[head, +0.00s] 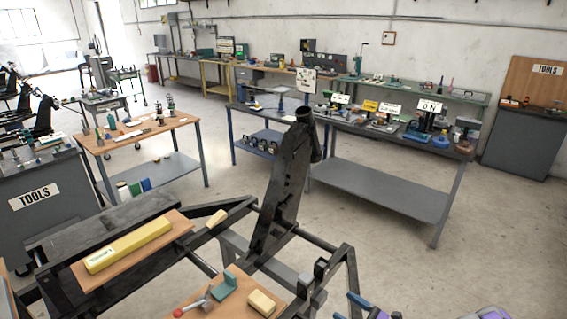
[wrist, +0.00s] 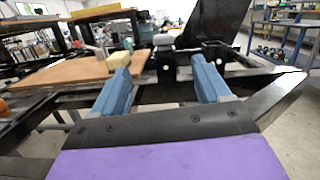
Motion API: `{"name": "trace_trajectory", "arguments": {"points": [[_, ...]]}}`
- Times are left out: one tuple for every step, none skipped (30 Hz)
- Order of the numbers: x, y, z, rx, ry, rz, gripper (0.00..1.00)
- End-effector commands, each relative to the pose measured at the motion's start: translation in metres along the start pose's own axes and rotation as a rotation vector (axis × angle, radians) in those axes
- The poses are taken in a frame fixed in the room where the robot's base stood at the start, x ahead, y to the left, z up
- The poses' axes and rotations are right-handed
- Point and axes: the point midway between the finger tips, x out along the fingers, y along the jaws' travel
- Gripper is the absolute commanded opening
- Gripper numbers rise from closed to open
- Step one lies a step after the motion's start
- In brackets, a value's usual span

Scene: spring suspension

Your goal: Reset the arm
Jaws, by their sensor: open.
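My gripper (wrist: 161,72) shows in the wrist view with its two blue fingers apart and nothing between them. A tall black upright part (head: 288,180) rises from that frame. Whether the fingers touch the frame cannot be told.
A wooden board (head: 245,290) on the frame holds a yellow block (head: 262,303), a teal piece (head: 226,284) and a red-handled tool (head: 192,307). Another board carries a long yellow bar (head: 128,246). Workbenches (head: 385,190) stand behind. Open floor (head: 500,235) lies at right.

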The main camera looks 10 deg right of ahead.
Motion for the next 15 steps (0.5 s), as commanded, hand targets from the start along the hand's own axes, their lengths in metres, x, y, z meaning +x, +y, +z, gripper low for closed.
{"name": "trace_trajectory", "arguments": {"points": [[0.007, 0.003, 0.007, -0.009, -0.006, 0.023, 0.76], [0.012, 0.005, 0.012, -0.016, -0.010, 0.042, 0.76], [0.020, 0.010, 0.020, -0.028, -0.016, 0.074, 0.76], [0.027, 0.015, 0.027, -0.039, -0.021, 0.102, 0.76], [0.035, 0.019, 0.036, -0.053, -0.027, 0.133, 0.76], [0.044, 0.027, 0.046, -0.070, -0.034, 0.178, 0.76], [0.052, 0.034, 0.055, -0.083, -0.039, 0.211, 0.76], [0.059, 0.040, 0.064, -0.098, -0.044, 0.246, 0.76], [0.067, 0.050, 0.075, -0.116, -0.050, 0.292, 0.76], [0.073, 0.057, 0.082, -0.128, -0.053, 0.327, 0.76], [0.078, 0.065, 0.090, -0.142, -0.057, 0.361, 0.76], [0.085, 0.075, 0.100, -0.162, -0.061, 0.407, 0.76], [0.089, 0.083, 0.107, -0.175, -0.063, 0.441, 0.76], [0.093, 0.090, 0.114, -0.189, -0.064, 0.474, 0.76], [0.097, 0.100, 0.123, -0.212, -0.065, 0.520, 0.76]]}}
